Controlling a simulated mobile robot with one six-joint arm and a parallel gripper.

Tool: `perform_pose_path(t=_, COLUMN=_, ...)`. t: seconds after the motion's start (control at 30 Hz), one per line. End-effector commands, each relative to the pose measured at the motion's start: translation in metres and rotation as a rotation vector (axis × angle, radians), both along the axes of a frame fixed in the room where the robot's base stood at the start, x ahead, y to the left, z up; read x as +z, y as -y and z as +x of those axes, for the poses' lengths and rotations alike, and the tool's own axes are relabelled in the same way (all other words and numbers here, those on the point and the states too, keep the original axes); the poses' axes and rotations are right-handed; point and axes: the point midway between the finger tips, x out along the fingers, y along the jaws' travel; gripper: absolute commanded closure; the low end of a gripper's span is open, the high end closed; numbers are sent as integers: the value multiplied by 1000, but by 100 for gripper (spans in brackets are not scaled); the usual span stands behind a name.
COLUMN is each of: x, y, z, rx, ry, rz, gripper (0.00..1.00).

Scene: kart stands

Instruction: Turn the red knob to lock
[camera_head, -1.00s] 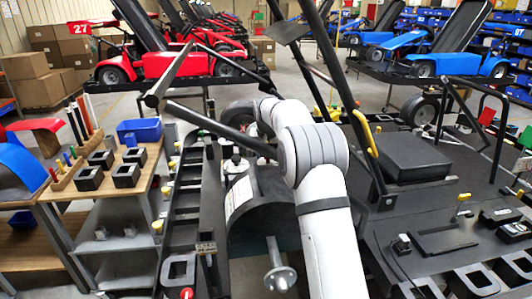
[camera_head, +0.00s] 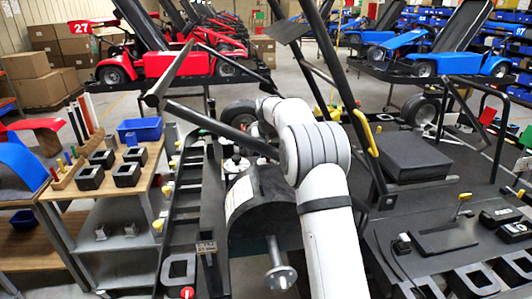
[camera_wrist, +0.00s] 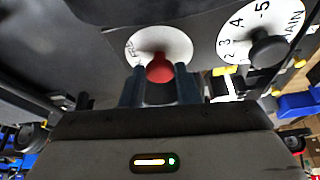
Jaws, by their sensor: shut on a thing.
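The red knob (camera_wrist: 159,68) shows in the wrist view, in front of a round white plate (camera_wrist: 150,45) with dark lettering at its left. My gripper (camera_wrist: 162,84) has its two blue-grey fingers on either side of the knob and is shut on it. The fingers and knob cover the lower part of the plate, and I cannot tell which mark the knob points at. In the head view, my arm reaches forward between black frame bars; its gripper and the held knob are hidden there.
A black knob (camera_wrist: 269,51) on a numbered white dial (camera_wrist: 255,35) sits right of the red one on the same dark panel. In the head view, black bars (camera_head: 218,128) cross close to my arm. A wooden-topped bench (camera_head: 125,180) stands left.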

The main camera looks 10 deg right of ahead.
Motion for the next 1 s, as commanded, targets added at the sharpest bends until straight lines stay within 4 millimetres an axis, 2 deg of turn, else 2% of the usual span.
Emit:
perform_pose_path(t=0.27, x=1, y=3, z=0, rx=183, ry=4, rz=3, gripper=94)
perform_pose_path(t=1.0, x=2, y=10, z=4, rx=882, ry=4, rz=2, gripper=94)
